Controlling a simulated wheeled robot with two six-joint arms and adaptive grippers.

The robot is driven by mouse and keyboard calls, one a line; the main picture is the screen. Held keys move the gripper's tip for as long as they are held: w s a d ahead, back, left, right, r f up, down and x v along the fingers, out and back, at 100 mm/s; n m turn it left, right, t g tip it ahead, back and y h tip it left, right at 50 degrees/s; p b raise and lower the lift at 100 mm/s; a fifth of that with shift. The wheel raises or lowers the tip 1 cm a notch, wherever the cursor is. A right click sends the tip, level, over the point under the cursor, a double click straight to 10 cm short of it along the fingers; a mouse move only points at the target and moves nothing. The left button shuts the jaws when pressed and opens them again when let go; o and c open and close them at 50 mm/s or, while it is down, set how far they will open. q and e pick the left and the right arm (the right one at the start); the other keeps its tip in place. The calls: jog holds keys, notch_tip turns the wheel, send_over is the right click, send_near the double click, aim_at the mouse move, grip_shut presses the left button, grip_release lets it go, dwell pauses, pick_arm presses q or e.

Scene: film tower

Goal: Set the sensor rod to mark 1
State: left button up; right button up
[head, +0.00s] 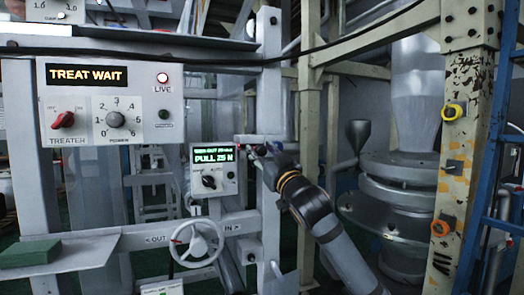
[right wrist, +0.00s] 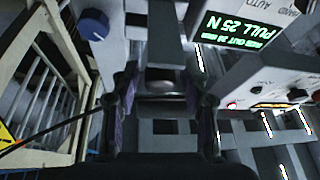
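My right gripper (head: 262,149) is at the grey upright post, just right of the small display box (head: 213,169). The box's green text reads "PULL 25 N", with a smaller line about rod out in mm that I cannot fully read. In the right wrist view my gripper's two dark fingers (right wrist: 167,85) stand apart on either side of a rounded grey end (right wrist: 168,88), perhaps the sensor rod's; I cannot tell whether they touch it. The rod itself and its marks are mostly hidden. The box's screen (right wrist: 243,38) also shows in the right wrist view. My left gripper is out of view.
A treater panel (head: 112,104) reads "TREAT WAIT", with a red knob, a grey dial and a lit LIVE lamp. A handwheel (head: 196,241) is below the display box, between OUT and IN labels. A yellowish post (head: 460,130) stands at right. A blue knob (right wrist: 94,24) is nearby.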

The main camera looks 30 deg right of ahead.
grip_shut()
jog(key=shift+s+f+b, duration=0.15)
jog(key=shift+b, duration=0.35)
jog(key=shift+o, duration=1.5)
grip_release()
jog(key=shift+r, duration=0.2)
